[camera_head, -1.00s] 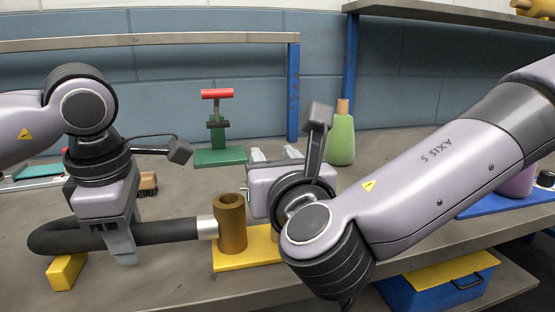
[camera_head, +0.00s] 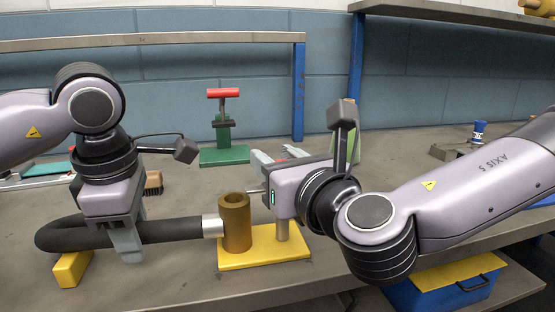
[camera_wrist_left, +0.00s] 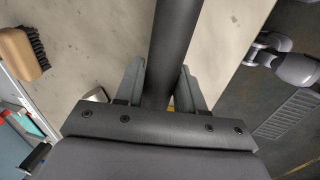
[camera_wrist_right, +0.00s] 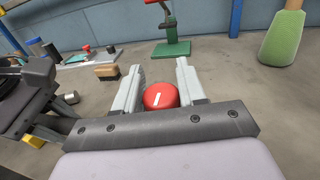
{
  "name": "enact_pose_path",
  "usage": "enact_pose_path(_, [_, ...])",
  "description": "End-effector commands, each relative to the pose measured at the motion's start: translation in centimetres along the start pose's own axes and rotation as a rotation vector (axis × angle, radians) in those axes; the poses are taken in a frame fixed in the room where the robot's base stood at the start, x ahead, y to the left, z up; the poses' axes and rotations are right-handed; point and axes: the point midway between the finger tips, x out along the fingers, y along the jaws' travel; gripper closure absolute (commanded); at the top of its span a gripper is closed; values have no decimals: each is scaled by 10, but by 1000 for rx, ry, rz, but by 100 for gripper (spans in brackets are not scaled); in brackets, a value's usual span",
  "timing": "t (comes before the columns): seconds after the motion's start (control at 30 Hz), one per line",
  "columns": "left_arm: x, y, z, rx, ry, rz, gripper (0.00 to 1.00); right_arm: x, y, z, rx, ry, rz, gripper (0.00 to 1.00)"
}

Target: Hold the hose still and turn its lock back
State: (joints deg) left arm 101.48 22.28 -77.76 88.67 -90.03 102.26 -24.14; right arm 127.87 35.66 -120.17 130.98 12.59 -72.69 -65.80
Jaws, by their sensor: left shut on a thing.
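The black hose (camera_head: 170,231) lies bent on the bench, its silver end collar (camera_head: 212,226) against an upright brown cylinder (camera_head: 236,222) on a yellow plate (camera_head: 262,252). My left gripper (camera_head: 128,245) is shut on the hose; its fingers flank it in the left wrist view (camera_wrist_left: 162,80). My right gripper (camera_head: 278,154) is above the plate beside the cylinder. In the right wrist view (camera_wrist_right: 160,68) it is open around a round red knob (camera_wrist_right: 160,96) with a white mark. Whether the fingers touch the knob is unclear. The head view hides the knob; a grey post (camera_head: 282,228) shows below the gripper.
A green stand with a red bar (camera_head: 223,93) is behind. A yellow block (camera_head: 72,268) lies by the hose bend, a brush (camera_head: 153,183) behind my left gripper. A blue box (camera_head: 440,292) is below the bench edge.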

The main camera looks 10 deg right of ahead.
Motion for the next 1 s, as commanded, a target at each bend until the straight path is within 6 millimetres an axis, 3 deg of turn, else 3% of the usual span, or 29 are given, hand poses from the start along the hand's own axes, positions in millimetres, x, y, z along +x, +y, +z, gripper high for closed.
enact_pose_path(0.07, [0,0,1,-1,-3,2,93,0,1,0,-1,2,4,39])
enact_pose_path(0.43, [0,0,1,0,-3,1,93,0,0,6,2,-1,-1,39])
enact_pose_path(0.8, [0,0,1,1,-2,1,93,0,0,72,2,-4,1,39])
enact_pose_path(1.0, [0,0,1,1,-2,1,93,0,1,96,1,-1,2,39])
